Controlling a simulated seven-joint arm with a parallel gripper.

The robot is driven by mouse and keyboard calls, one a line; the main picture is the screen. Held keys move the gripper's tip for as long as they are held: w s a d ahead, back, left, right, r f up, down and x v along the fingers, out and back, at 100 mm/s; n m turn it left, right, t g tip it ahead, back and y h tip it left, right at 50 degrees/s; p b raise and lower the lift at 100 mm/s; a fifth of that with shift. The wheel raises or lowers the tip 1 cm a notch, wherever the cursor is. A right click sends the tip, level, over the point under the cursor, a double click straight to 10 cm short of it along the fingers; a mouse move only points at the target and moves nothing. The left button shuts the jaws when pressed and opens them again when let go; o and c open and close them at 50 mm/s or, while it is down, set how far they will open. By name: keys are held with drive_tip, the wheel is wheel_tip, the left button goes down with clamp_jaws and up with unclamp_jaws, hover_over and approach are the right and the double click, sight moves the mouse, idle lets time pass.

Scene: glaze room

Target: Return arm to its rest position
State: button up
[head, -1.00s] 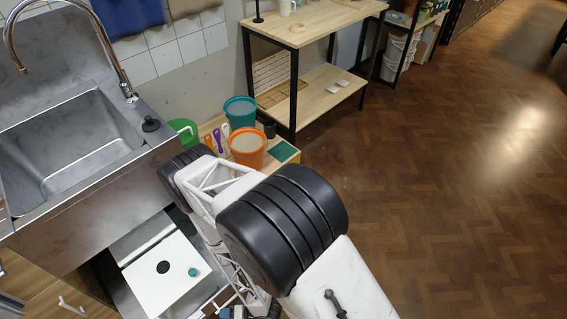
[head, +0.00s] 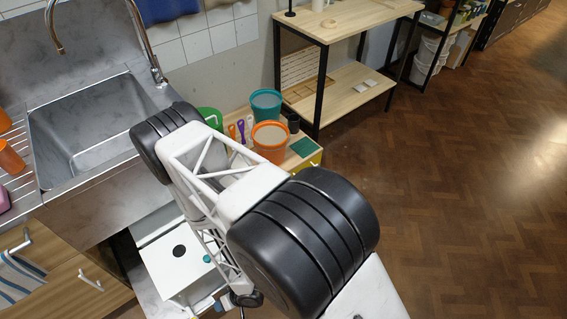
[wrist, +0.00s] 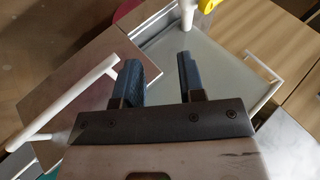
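My arm (head: 232,185), white with black joints, rises through the middle of the head view and folds down beside the sink cabinet. My gripper (wrist: 160,75) shows in the wrist view with its two dark blue fingers apart and nothing between them. In the head view the gripper end is low and mostly hidden behind my arm and at the picture's lower edge. In the wrist view the fingers point over a pale grey tray-like surface (wrist: 205,62) with a white bar handle (wrist: 262,95), apparently an open drawer. I cannot tell the height above it.
A steel sink (head: 95,125) stands left. A white panel (head: 172,262) with a black spot and teal knob lies below it. An orange bucket (head: 270,140) and teal bucket (head: 266,104) stand behind my arm. The wooden floor (head: 450,170) at right is clear.

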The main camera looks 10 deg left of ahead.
drive_tip(key=w+d+r+m+t+h, duration=0.15)
drive_tip(key=w+d+r, duration=0.25)
drive_tip(key=w+r, duration=0.65)
drive_tip(key=w+d+r+t+h, duration=0.2)
drive_tip(key=w+d+r+t, duration=0.15)
drive_tip(key=w+r, duration=0.75)
drive_tip(key=w+d+r+m+h, duration=0.1)
drive_tip(key=w+d+r, duration=0.25)
drive_tip(key=r, duration=0.35)
drive_tip(key=w+d+r+m+t+h, duration=0.1)
drive_tip(key=w+d+r, duration=0.2)
drive_tip(key=d+r, duration=0.3)
drive_tip(key=w+d+r+h, duration=0.1)
drive_tip(key=w+d+r, duration=0.25)
drive_tip(key=r, duration=0.45)
drive_tip(key=s+d+r+m+h, duration=0.1)
drive_tip(key=s+d+r+m, duration=0.15)
drive_tip(key=d+r, duration=0.7)
drive_tip(key=s+d+r+m+h, duration=0.1)
drive_tip(key=s+d+r, duration=0.4)
drive_tip(key=r, duration=0.8)
drive_tip(key=s+d+r, duration=0.5)
drive_tip(key=s+r, duration=0.1)
drive_tip(key=s, duration=0.2)
drive_tip(key=s+d+r+m+g, duration=0.1)
drive_tip(key=s+d+r, duration=0.3)
drive_tip(key=s, duration=0.5)
drive_tip(key=shift+s+d+r+m, duration=0.15)
drive_tip(key=shift+d+r+m, duration=0.2)
drive_tip(key=shift+r, duration=1)
